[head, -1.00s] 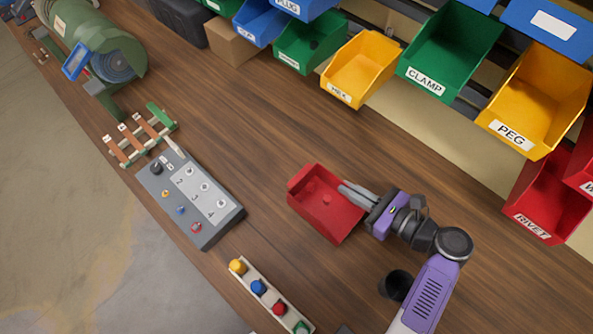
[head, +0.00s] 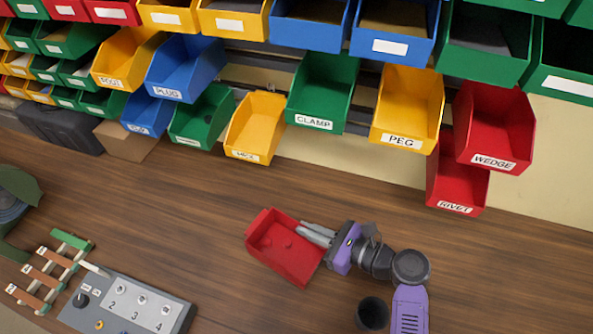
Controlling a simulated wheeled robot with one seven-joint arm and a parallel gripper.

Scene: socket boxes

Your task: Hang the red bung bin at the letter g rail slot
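A red bin (head: 285,262) is low over the wooden bench, its open side facing up. I cannot tell whether it touches the bench, and no label on it is visible. My gripper (head: 303,231) lies at its upper right wall, its two grey fingers close together along the rim. It looks shut on that wall, though the contact is partly hidden. Dark rails (head: 266,77) show on the wall between hanging bins. No slot letter g is readable in this view.
Hanging above the bench are the green CLAMP bin (head: 322,94), yellow PEG bin (head: 408,108), red WEDGE bin (head: 495,125), red RIVET bin (head: 458,188) and blue PLUG bin (head: 186,68). A grey control box (head: 128,306) and a dark cup (head: 372,314) stand on the bench.

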